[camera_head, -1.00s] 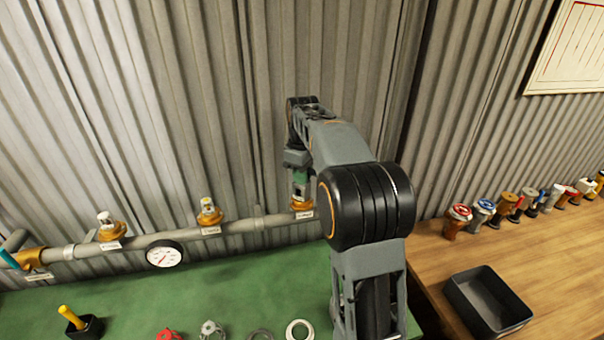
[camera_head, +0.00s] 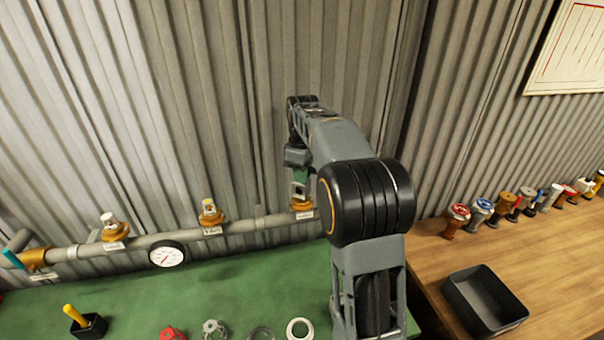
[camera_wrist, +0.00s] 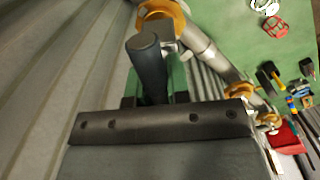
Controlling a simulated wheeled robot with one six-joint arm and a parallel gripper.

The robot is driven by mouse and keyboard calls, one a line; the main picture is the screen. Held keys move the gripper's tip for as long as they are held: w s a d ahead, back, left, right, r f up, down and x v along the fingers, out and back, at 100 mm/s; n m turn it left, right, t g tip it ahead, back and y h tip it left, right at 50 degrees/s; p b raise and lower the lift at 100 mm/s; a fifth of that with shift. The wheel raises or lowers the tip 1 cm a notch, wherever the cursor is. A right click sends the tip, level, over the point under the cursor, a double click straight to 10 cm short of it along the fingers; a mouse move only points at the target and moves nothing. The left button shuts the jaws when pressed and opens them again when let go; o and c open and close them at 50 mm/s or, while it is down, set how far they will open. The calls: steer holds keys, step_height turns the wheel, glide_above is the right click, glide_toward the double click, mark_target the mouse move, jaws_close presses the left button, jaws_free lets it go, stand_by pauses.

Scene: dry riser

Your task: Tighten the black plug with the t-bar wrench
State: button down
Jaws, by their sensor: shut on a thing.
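My gripper (camera_head: 300,178) is above the rightmost brass fitting (camera_head: 302,205) on the grey pipe. In the wrist view my gripper (camera_wrist: 155,92) has green fingers shut on a dark, rounded bar (camera_wrist: 148,60), which looks like the t-bar wrench's handle. The bar points away from the palm towards a brass fitting (camera_wrist: 165,10) at the top edge. The rest of the wrench and the black plug cannot be made out. I cannot tell whether the wrench is seated on the plug.
Two more brass fittings with pale tops, one in the middle (camera_head: 211,214) and one at left (camera_head: 113,228), stand on the pipe beside a gauge (camera_head: 167,254). A black tray (camera_head: 484,302) and several fittings (camera_head: 458,221) are on the wooden bench. Corrugated wall stands close behind.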

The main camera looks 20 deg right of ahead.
steer(key=shift+r+p, duration=0.8)
steer(key=shift+r, duration=3.5)
